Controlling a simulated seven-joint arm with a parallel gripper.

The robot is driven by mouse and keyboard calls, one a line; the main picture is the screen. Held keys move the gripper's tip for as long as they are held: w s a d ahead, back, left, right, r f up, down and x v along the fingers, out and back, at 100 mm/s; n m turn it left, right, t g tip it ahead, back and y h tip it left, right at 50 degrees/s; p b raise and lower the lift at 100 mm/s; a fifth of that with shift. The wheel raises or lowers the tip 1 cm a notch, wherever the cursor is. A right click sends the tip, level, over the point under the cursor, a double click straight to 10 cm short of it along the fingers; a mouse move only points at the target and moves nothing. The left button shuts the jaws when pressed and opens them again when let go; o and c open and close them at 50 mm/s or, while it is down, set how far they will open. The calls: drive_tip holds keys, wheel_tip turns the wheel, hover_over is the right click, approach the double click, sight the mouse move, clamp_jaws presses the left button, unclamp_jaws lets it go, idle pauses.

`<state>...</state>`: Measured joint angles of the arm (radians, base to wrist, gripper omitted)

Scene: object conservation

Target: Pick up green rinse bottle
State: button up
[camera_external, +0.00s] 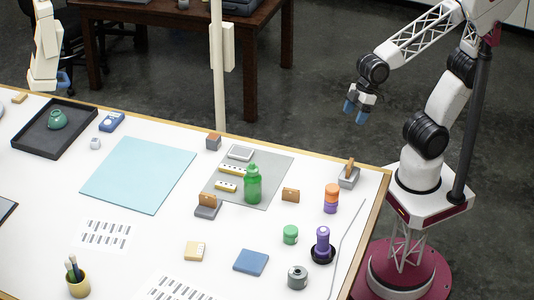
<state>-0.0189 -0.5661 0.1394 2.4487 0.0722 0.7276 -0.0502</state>
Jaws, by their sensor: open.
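The green rinse bottle (253,186) stands upright on the front part of a grey mat (278,163) on the white table. My gripper (354,112) has blue fingertips and hangs at the upper right, beyond the table's back edge. It is open and empty, well apart from the bottle, up and to its right. Nothing hides the bottle.
Yellow strips (234,169) and a small grey tray (239,153) lie by the bottle. An orange-and-purple jar stack (331,198), a green jar (290,234) and a purple bottle (322,242) stand right. A light blue mat (140,172) is bare.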

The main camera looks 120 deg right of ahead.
drive_tip(key=w+a+t, duration=0.2)
drive_tip(key=w+t, duration=0.1)
drive_tip(key=w, duration=0.8)
drive_tip(key=w+a+t, duration=0.2)
drive_tip(key=w+a, duration=0.1)
drive_tip(key=w, duration=0.8)
drive_tip(key=t+h, duration=0.1)
drive_tip(key=t, duration=0.3)
approach(257, 167)
drive_tip(key=w, duration=0.2)
drive_tip(key=w+f, duration=0.1)
drive_tip(key=shift+w+f+m, duration=0.1)
drive_tip(key=shift+w+m, duration=0.2)
drive_tip(key=shift+w, duration=0.1)
drive_tip(key=shift+w, duration=0.1)
drive_tip(key=shift+x, duration=1.2)
drive_tip(key=shift+f, duration=0.1)
drive_tip(key=shift+x, duration=2.6)
clamp_jaws()
